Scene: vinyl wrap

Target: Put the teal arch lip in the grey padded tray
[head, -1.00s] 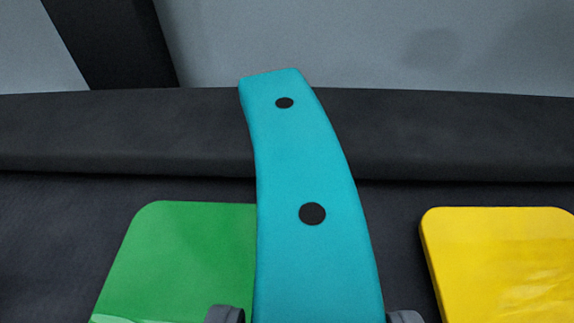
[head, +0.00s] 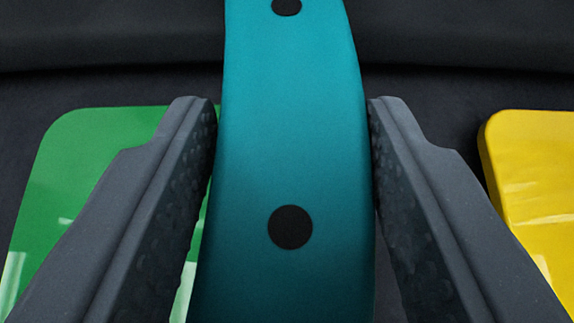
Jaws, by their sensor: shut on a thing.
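The teal arch lip (head: 290,130) is a long curved strip with black round dots. It runs up the middle of the head view, and both its ends are cut off by the picture edges. My gripper (head: 292,112) has one grey finger on each side of the strip. The fingertips press its left and right edges, so the gripper is shut on it.
A green panel (head: 85,165) lies to the left, partly behind the left finger. A yellow panel (head: 540,165) lies to the right. A dark padded ridge (head: 110,35) crosses the back, behind the strip. Dark surface shows between the panels.

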